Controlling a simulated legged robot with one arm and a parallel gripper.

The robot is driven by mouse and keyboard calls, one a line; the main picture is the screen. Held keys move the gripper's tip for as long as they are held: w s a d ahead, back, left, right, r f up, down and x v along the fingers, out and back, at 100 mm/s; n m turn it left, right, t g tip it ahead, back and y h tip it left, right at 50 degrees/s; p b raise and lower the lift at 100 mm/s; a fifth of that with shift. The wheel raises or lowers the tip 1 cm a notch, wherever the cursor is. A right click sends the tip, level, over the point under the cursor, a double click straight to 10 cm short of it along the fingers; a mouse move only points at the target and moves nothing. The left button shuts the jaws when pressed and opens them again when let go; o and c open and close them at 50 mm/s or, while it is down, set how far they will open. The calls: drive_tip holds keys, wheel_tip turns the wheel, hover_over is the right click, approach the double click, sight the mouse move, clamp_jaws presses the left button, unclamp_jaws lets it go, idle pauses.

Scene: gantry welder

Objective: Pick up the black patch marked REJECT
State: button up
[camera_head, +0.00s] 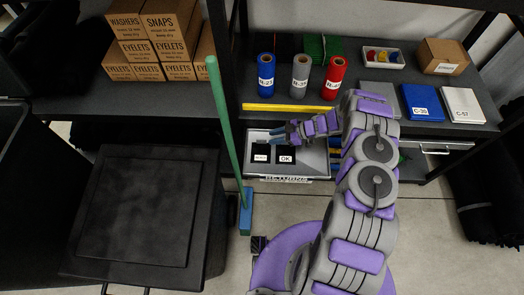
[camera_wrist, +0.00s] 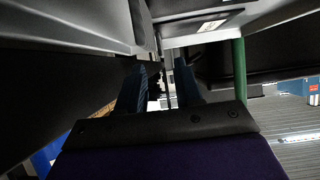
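A black patch with a small white label (camera_head: 260,154) lies in the grey open drawer (camera_head: 312,160) marked RETURNS; the label's word is too small to read surely. A second black patch, marked OK (camera_head: 286,157), lies just right of it. My gripper (camera_head: 277,135) is above the back part of the drawer, behind the patches in the head view, with its fingers pointing left. In the wrist view the two dark blue fingers of my gripper (camera_wrist: 162,66) stand apart. Dark narrow shapes show between and beyond them; I cannot tell what they are. No patch is clearly readable there.
A green broom handle (camera_head: 225,120) leans left of the drawer. A black lidded bin (camera_head: 135,210) stands at the left. The shelf above carries blue, grey and red rolls (camera_head: 333,78), a small white tray (camera_head: 381,57) and a cardboard box (camera_head: 442,56).

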sight(261, 151)
drive_tip(key=b+x, duration=0.1)
drive_tip(key=x, duration=0.4)
drive_tip(key=shift+a, duration=0.2)
drive_tip(key=shift+d, duration=0.1)
drive_tip(key=shift+d, duration=0.1)
drive_tip(key=shift+c, duration=0.8)
clamp_jaws()
